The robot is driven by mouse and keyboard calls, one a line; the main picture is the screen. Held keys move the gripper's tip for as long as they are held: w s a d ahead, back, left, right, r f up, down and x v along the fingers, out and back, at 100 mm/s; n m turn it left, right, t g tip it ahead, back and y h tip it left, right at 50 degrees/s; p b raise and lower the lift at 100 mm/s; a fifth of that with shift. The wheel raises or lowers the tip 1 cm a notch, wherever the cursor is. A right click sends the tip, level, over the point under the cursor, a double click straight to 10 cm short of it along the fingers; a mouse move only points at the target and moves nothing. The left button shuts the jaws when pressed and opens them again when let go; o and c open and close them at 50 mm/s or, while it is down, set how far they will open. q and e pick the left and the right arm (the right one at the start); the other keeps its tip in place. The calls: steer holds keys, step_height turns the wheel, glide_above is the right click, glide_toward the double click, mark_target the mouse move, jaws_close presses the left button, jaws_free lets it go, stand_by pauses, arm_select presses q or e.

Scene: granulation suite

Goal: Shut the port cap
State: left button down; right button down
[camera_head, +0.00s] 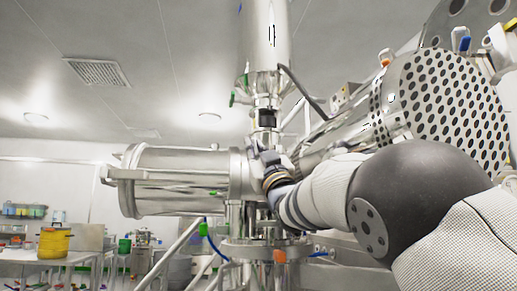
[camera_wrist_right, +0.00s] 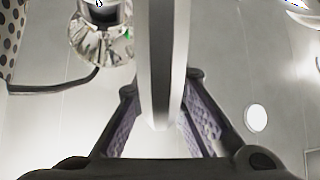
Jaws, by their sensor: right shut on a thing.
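My right arm reaches in from the right in the head view, and its gripper (camera_head: 262,155) is at the machine's metal body, near the central column. In the right wrist view a thin, pale metal disc, seen edge-on, stands between my two purple-padded fingers; I take it to be the port cap (camera_wrist_right: 158,60). The right gripper is shut on its rim. In the head view the cap is mostly hidden or cannot be told apart from the metal around my gripper. The port opening is not clearly seen. My left gripper is not in view.
A horizontal steel cylinder (camera_head: 180,170) lies left of the gripper. A vertical steel vessel (camera_head: 264,40) rises above it, and a perforated drum (camera_head: 450,105) is at the upper right. A yellow container (camera_head: 54,243) stands on a bench at the far left.

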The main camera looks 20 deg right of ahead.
steer(key=shift+y, duration=0.3)
steer(key=c, duration=1.9)
jaws_free()
steer(key=shift+s+f, duration=0.1)
steer(key=v, duration=1.1)
steer(key=shift+s+f, duration=0.25)
steer(key=shift+s, duration=0.05)
steer(key=shift+c, duration=0.7)
